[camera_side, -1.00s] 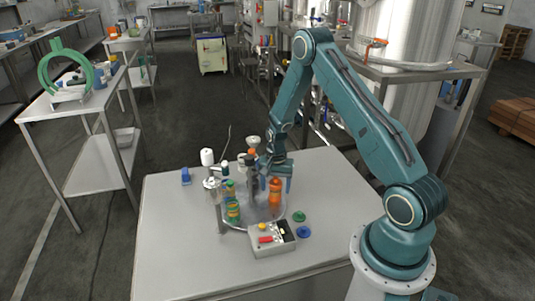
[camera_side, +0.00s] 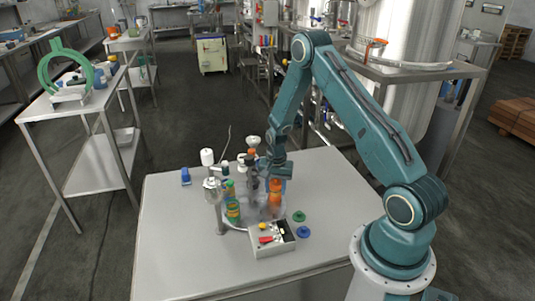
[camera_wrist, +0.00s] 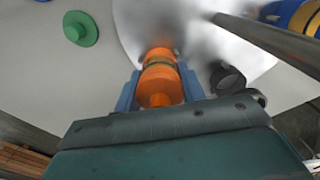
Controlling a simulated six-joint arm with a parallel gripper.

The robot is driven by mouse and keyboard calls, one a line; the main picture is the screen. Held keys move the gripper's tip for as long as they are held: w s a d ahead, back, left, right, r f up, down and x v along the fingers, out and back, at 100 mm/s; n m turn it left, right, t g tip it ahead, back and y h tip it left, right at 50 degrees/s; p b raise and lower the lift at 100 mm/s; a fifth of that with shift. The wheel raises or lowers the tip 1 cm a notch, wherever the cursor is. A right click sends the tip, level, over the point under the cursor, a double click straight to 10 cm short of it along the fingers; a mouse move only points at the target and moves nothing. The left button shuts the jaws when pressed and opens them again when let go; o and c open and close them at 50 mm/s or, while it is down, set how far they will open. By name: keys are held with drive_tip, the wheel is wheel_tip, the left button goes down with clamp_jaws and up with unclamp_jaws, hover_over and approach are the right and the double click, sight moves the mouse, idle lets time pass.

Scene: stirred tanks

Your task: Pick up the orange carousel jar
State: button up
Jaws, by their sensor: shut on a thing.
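The orange carousel jar (camera_side: 275,192) stands at the right side of the round carousel plate (camera_side: 250,226) in the side view. In the wrist view the orange jar (camera_wrist: 160,78) sits between the two blue fingers of my gripper (camera_wrist: 158,86), which are shut on it, one on each side. The jar appears upright in the side view, and I cannot tell whether its base touches the plate. In the side view my gripper is partly hidden behind the jar and the carousel's dark centre post.
A green-and-orange jar (camera_side: 232,209) stands at the plate's left. A control box (camera_side: 270,240) is in front. A green disc (camera_side: 298,216) and a blue disc (camera_side: 303,232) lie to the right. A metal bar (camera_wrist: 265,45) crosses the wrist view's upper right. The table's right side is clear.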

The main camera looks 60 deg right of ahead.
drive_tip(key=shift+r, duration=0.15)
wheel_tip(320, 180, up, 20)
idle(0.9)
idle(0.5)
drive_tip(key=w+d+f+n, duration=0.1)
drive_tip(key=w+d+n, duration=0.4)
drive_tip(key=w+d, duration=0.8)
drive_tip(key=shift+w+d, duration=0.3)
drive_tip(key=shift+d, duration=1.55)
drive_tip(key=shift+f, duration=0.1)
wheel_tip(320, 180, down, 20)
drive_tip(key=shift+r, duration=0.1)
